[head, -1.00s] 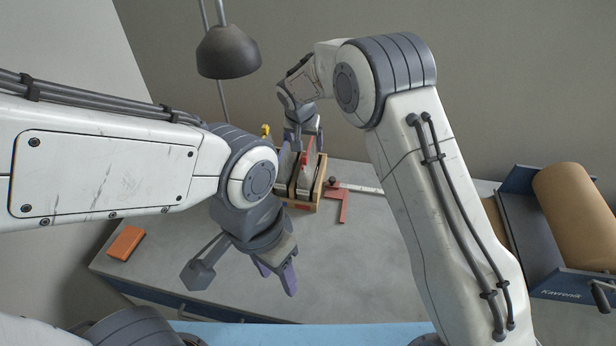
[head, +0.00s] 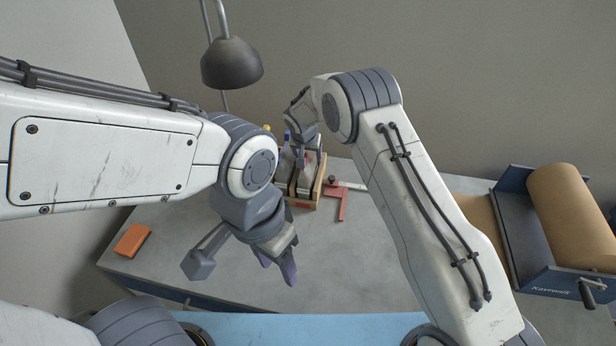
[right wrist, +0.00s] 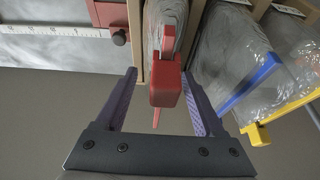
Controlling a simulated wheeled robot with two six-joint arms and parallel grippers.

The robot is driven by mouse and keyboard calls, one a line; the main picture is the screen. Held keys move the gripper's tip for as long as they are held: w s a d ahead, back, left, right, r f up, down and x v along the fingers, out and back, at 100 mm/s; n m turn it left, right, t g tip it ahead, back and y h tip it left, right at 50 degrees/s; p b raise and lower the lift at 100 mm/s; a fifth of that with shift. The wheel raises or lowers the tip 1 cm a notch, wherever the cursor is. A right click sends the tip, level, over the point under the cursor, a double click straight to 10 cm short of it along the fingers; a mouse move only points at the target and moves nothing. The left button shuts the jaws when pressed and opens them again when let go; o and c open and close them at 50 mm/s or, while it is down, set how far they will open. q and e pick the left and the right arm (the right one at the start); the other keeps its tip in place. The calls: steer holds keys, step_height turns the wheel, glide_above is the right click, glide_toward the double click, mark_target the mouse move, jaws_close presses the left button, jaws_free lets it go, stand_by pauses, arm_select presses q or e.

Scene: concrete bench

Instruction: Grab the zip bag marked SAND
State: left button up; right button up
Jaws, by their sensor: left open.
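Clear zip bags stand on edge in a wooden rack (head: 304,203) on the bench. In the right wrist view the bag with the red clip (right wrist: 165,85) is nearest, beside the rack's wooden wall. A bag with a blue strip (right wrist: 250,85) and one with a yellow strip (right wrist: 283,110) stand to its right. I cannot read SAND on any bag. My right gripper (right wrist: 160,85) is open, its fingers either side of the red clip with gaps on both sides. In the head view it is mostly hidden at the rack. My left gripper (head: 276,268) is open and empty above the bench's front.
A red square with a steel rule (head: 340,202) lies right of the rack. A lamp (head: 231,62) hangs behind. An orange block (head: 132,240) lies at the left edge. A brown paper roll in a blue holder (head: 572,215) is at right. The bench middle is clear.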

jaws_close()
steer(key=shift+r, duration=0.1)
stand_by(1.1)
